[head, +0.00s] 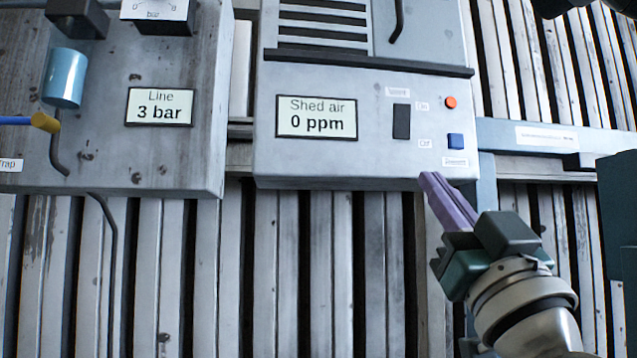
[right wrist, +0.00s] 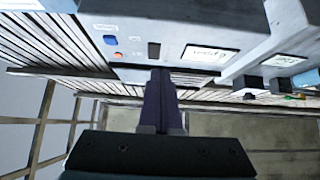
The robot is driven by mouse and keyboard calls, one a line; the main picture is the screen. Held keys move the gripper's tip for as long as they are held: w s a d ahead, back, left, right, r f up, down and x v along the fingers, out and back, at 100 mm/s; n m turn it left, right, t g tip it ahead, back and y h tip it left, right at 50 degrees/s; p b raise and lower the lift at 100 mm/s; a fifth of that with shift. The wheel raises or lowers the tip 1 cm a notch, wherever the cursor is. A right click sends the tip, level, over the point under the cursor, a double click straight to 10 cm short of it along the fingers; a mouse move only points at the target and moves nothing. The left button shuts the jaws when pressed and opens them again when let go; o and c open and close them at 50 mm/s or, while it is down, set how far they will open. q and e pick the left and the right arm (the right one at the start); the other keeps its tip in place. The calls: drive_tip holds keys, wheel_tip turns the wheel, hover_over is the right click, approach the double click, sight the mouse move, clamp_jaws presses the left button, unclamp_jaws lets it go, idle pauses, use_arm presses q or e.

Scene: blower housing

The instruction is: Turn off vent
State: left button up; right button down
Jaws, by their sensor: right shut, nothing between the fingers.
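The vent box (head: 375,155) is a grey metal housing on the slatted wall, with louvres at its top. Its dark switch (head: 401,121) sits between the labels On, above, and Off, below. To its right are a lit orange-red round lamp (head: 451,102) and a blue square button (head: 455,141). My right gripper (head: 428,178) is shut and empty, its purple fingers just below the box's lower edge. In the right wrist view the shut fingers (right wrist: 160,75) point toward the dark switch (right wrist: 154,50). Contact cannot be told. My left gripper is not in view.
The box's display (head: 316,117) reads Shed air 0 ppm. A second grey box (head: 110,165) at left has a Line 3 bar display, a blue cylinder (head: 64,78) and a yellow-ended blue lever (head: 44,122). A rail (head: 560,140) runs right of the vent box.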

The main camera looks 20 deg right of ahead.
drive_tip(key=shift+b+v, duration=0.3)
drive_tip(key=shift+v, duration=0.75)
drive_tip(key=shift+w+f, duration=0.15)
